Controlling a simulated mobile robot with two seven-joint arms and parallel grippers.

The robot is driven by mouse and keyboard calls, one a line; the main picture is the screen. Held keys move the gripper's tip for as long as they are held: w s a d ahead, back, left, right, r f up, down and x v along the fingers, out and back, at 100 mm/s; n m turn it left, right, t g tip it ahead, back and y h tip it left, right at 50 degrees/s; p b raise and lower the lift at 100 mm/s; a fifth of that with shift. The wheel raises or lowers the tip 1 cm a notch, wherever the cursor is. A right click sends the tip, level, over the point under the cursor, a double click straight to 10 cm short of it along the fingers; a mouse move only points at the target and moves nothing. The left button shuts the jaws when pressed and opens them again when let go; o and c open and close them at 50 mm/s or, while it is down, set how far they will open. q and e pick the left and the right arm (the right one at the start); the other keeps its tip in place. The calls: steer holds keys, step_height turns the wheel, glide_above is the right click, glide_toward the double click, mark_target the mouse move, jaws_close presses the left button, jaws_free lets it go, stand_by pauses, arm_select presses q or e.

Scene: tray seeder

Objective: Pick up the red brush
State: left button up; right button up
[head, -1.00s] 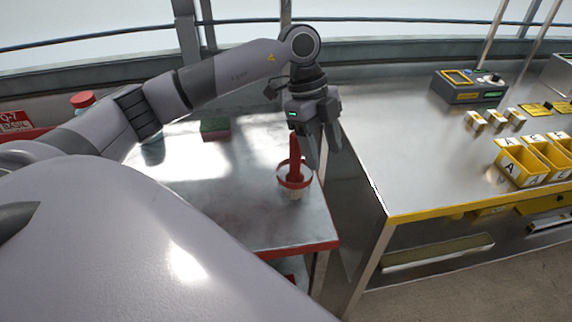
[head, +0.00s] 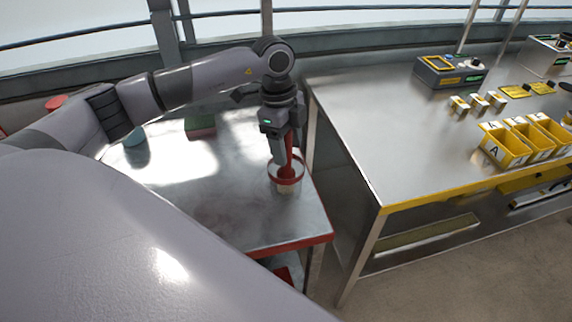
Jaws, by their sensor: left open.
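The red brush (head: 289,158) stands upright near the right edge of the red-edged metal table. Its red handle points up, a red ring surrounds its lower part, and a pale part shows below. My left gripper (head: 282,156) points down at the handle and is open. One finger shows in front of and left of the handle; the other finger is mostly hidden. I cannot tell whether the fingers touch the handle. My right gripper is out of view.
The red-edged table (head: 245,225) has free room in front. A green and red block (head: 200,125) and a bluish round container (head: 136,150) stand behind. A yellow-edged bench (head: 380,150) at right holds yellow bins (head: 505,148) and a grey device (head: 450,73).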

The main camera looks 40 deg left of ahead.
arm_select(q)
jaws_close()
steer(key=shift+r, duration=0.1)
